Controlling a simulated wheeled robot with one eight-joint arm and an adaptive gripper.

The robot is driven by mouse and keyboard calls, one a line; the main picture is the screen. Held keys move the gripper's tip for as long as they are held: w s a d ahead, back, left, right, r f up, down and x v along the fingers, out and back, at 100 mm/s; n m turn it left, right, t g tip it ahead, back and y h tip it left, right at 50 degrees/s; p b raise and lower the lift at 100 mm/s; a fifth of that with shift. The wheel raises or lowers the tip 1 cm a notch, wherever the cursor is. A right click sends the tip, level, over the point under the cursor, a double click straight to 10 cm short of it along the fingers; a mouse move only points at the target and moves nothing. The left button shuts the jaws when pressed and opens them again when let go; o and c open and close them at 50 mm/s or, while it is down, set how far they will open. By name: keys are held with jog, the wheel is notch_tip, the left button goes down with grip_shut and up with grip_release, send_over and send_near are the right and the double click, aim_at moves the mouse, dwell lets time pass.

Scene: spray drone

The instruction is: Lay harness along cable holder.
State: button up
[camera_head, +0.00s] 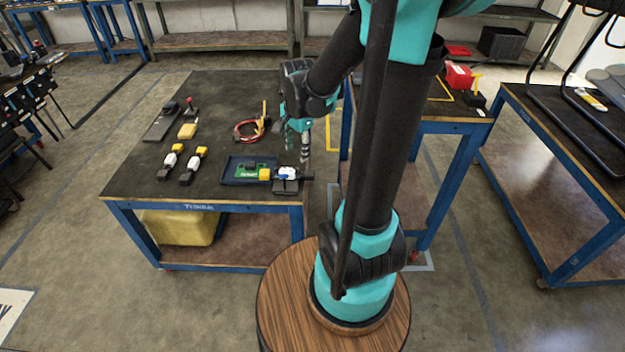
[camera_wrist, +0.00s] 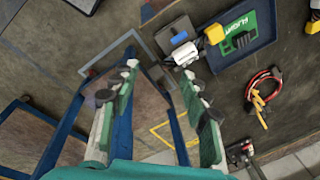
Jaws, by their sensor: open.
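A loop of red and dark cable, which looks like the harness (camera_head: 247,135), lies on the dark table to the left of my gripper. A yellow piece (camera_head: 263,118) sits at the loop. In the wrist view the harness (camera_wrist: 263,80) lies at the right, apart from my fingers. I cannot tell for sure which thing is the cable holder. My gripper (camera_head: 305,145) points down at the table's right edge. In the wrist view my gripper (camera_wrist: 160,72) is open and empty, with floor and blue table frame between the fingers.
A dark blue tray (camera_head: 228,179) with a green board lies at the table's front right, beside a black block with a white and blue device (camera_head: 287,174). Yellow and white devices (camera_head: 193,165) stand further left. A second table (camera_head: 440,128) stands right of my arm.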

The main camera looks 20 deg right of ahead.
jog(key=s+d+f+n+t, duration=0.2)
jog(key=s+f+n, duration=0.1)
jog(key=s+n, duration=0.9)
jog(key=shift+s+f+n, duration=0.3)
jog(key=shift+s+f, duration=0.05)
jog(key=shift+f, duration=0.05)
